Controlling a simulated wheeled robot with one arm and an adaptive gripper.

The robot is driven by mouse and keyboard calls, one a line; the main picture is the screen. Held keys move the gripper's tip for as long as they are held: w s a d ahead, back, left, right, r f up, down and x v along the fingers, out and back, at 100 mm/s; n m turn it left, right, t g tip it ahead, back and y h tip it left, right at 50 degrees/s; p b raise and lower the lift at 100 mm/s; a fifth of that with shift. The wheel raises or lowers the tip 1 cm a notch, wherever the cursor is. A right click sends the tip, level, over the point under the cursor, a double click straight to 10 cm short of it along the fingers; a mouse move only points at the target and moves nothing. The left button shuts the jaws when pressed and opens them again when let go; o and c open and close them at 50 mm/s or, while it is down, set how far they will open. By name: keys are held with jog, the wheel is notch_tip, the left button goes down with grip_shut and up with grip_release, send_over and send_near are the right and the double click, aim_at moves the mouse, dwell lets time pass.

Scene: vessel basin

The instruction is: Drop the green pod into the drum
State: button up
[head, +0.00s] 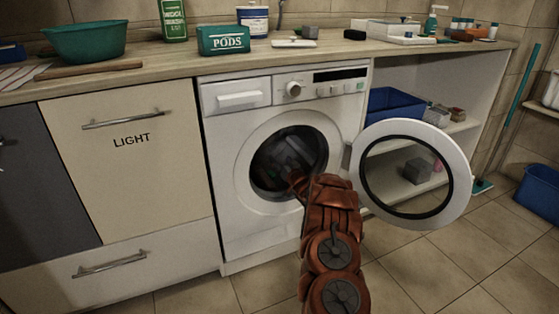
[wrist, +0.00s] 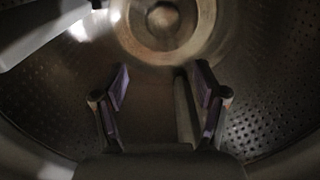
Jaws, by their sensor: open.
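The washing machine's drum (head: 262,170) is open at the front, and my arm reaches in through the round opening. In the wrist view the perforated metal drum wall (wrist: 60,118) surrounds my gripper (wrist: 161,80). My gripper is inside the drum with its two fingers spread apart, and nothing shows between their tips. I do not make out a green pod in either view. The lower part of the drum is dark, and my arm hides part of the opening in the head view.
The round door (head: 456,196) stands swung open to the right, beside my arm. A teal box marked PODS (head: 223,40) and a green bowl (head: 86,42) are on the counter (head: 150,62). A blue bin (head: 393,104) is on the right shelf. A pale fin (wrist: 30,38) shows upper left in the wrist view.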

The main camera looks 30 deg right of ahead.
jog(key=s, duration=1)
jog(key=shift+a+r, duration=0.15)
jog(key=shift+a, duration=0.15)
jog(key=shift+s+d, duration=0.1)
jog(key=shift+s, duration=0.05)
dwell(0.5)
